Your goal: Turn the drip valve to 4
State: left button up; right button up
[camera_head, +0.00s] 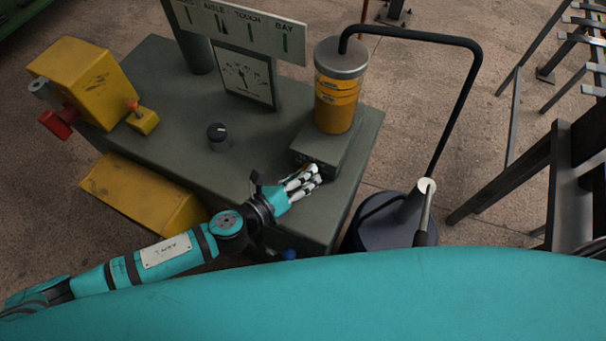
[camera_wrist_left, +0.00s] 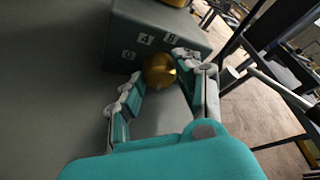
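The drip valve's round brass knob (camera_wrist_left: 159,69) sits on the front face of a grey block (camera_wrist_left: 150,40) marked with white labels 0, 4 and 8. In the head view this block (camera_head: 340,160) is under a yellow oil cylinder (camera_head: 336,90), and the knob is mostly hidden by my fingers. My left gripper (camera_head: 306,180) is at the block's front face. In the wrist view its two fingers (camera_wrist_left: 160,75) are spread on either side of the knob; I cannot tell whether they touch it. The knob's pointer direction is unclear. My right gripper is out of view.
The grey bench (camera_head: 180,110) holds a black dial knob (camera_head: 218,133), a gauge (camera_head: 243,77), a sign board (camera_head: 240,28) and a yellow box (camera_head: 85,80) with a red part. A black-hosed canister (camera_head: 385,225) stands right of the bench. Metal racks (camera_head: 575,170) are farther right.

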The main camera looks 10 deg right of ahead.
pick_arm(q)
jog(key=c, duration=0.5)
jog(key=shift+f+b, duration=0.2)
jog(key=shift+b, duration=0.25)
jog(key=shift+f+n+h+b, duration=0.15)
jog(key=shift+n+h+b, duration=0.25)
jog(key=shift+n+b, duration=0.55)
jog(key=shift+r, duration=0.25)
jog(key=o, duration=0.8)
jog(key=shift+o, duration=0.2)
jog(key=shift+a, duration=0.1)
jog(key=v, duration=1.2)
jog(key=shift+w+a+f, duration=0.1)
jog(key=shift+w, duration=0.05)
